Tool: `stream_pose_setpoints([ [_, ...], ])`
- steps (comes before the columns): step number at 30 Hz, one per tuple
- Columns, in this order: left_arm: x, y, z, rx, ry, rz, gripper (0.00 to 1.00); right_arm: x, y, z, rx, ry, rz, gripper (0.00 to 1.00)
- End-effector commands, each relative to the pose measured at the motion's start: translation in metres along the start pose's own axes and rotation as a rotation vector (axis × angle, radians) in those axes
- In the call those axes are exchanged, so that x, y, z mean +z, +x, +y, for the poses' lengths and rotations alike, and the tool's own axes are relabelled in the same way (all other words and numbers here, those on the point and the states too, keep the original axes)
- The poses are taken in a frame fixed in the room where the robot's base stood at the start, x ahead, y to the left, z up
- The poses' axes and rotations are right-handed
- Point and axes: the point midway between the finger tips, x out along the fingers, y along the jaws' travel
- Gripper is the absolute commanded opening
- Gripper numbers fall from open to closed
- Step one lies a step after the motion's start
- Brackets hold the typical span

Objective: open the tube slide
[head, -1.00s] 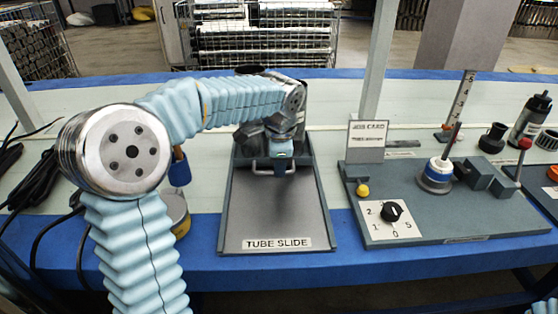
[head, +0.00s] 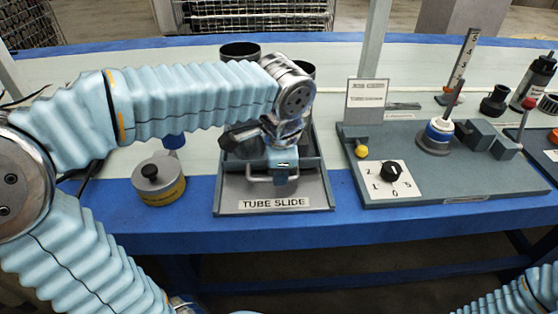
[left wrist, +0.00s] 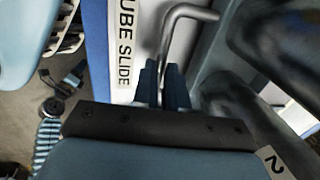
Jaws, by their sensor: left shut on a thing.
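The tube slide is a grey tray on a flat base (head: 225,203) with a "TUBE SLIDE" label at its front edge. The sliding part (head: 311,163) sits near the front of the base, its metal bar handle (head: 252,179) just behind the label. My left gripper (head: 282,176) is shut on this handle. In the left wrist view, its two fingers (left wrist: 163,88) pinch the handle bar (left wrist: 172,42) beside the label. My left forearm hides much of the slide's back; dark round rims (head: 240,49) show behind it. My right gripper is not in view.
Right of the slide is a grey board with a dial (head: 391,171), a yellow knob (head: 361,152) and a blue-and-white round part (head: 439,130). A yellow-banded weight (head: 159,183) stands to the left. Bottles stand far right. The blue table edge (head: 150,238) is clear in front.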

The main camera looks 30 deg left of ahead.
Motion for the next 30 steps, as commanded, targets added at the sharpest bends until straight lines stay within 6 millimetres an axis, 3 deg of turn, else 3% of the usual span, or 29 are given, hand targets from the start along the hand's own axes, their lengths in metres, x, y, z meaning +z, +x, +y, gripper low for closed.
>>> stream_pose_setpoints([
  [16,-0.0002,-0.0021,0.007,-0.001,0.0,0.002,0.0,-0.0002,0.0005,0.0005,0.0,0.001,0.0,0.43],
  [17,-0.0003,-0.0021,0.007,-0.001,0.0,0.002,0.14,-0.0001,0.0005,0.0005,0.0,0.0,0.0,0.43],
  [22,-0.0002,-0.0019,0.0069,-0.001,0.0,0.001,0.38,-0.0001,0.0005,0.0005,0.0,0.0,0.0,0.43],
  [30,-0.0001,-0.0027,0.0068,-0.001,0.0,0.001,0.38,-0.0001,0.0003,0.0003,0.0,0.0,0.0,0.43],
])
